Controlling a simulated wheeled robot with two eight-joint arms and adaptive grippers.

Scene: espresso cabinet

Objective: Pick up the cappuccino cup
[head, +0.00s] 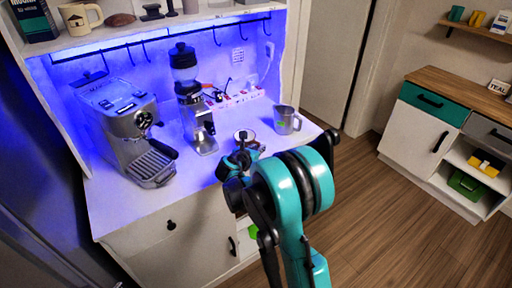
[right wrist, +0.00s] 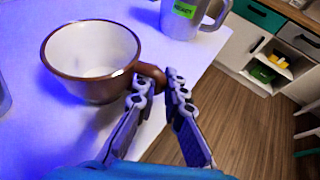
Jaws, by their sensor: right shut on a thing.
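The cappuccino cup (right wrist: 90,62) is brown outside and white inside, and looks empty. It is upright at the left of the right wrist view, over the white counter. In the head view the cup (head: 244,134) shows only in part, behind my right gripper (head: 240,160). In the right wrist view my right gripper (right wrist: 162,88) is shut on the cup's brown handle (right wrist: 151,74), one finger on each side. I cannot tell whether the cup's base touches the counter. My left gripper is not in view.
A metal jug (head: 287,120) with a green label stands to the right of the cup. A coffee grinder (head: 195,110) and an espresso machine (head: 128,125) stand to the left. The white counter (head: 195,185) is bare along its front. Hooks hang from a rail above.

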